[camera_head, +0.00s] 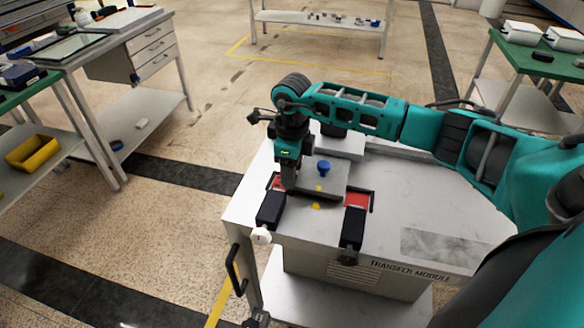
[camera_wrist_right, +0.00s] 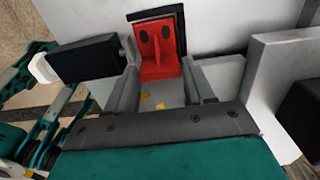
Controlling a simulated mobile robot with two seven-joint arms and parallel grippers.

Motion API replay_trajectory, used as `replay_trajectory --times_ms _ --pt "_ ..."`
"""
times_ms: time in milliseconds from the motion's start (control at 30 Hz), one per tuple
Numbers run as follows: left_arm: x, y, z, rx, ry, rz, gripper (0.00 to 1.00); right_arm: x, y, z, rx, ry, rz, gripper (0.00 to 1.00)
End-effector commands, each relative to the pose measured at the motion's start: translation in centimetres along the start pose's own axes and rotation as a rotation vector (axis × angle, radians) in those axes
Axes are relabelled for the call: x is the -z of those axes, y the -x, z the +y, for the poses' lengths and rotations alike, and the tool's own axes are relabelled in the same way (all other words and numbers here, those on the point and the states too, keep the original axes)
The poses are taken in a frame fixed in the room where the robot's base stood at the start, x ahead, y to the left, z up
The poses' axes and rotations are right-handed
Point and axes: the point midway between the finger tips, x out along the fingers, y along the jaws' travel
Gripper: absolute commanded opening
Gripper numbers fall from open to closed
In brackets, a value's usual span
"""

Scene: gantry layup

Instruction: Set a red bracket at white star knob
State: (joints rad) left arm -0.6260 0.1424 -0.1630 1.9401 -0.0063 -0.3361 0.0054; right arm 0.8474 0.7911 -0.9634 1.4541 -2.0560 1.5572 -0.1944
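A red bracket (camera_wrist_right: 158,50) with two dark holes stands upright against a black backing in the right wrist view. A small red part of it (camera_head: 276,183) shows in the head view beside the gripper. My right gripper (camera_head: 289,182) points down there; in the wrist view its fingers (camera_wrist_right: 161,78) are apart, one on each side of the bracket, with narrow gaps. The white star knob (camera_head: 261,236) is at the near end of the left black clamp (camera_head: 271,210); the knob also shows in the wrist view (camera_wrist_right: 42,69). My left gripper is not in view.
Another red piece (camera_head: 357,198) sits by the right black clamp (camera_head: 352,228). A blue knob (camera_head: 323,167) stands on the grey plate (camera_head: 322,184) between the clamps. The transfer module top (camera_head: 410,205) is bare to the right. A yellow bin (camera_head: 32,152) is at far left.

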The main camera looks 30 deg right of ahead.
Motion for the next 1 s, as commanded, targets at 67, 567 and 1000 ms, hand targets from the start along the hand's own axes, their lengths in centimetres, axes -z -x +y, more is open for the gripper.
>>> replay_trajectory --times_ms 67,567,1000 --pt "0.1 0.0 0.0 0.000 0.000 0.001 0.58 0.0 0.0 0.0 0.000 0.000 0.001 0.61" --pt "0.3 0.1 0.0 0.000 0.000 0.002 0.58 -0.1 1.0 -0.1 0.002 0.000 -0.002 0.73" --pt "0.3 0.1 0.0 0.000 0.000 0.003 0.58 0.0 9.8 -0.1 0.003 0.000 -0.002 0.73"
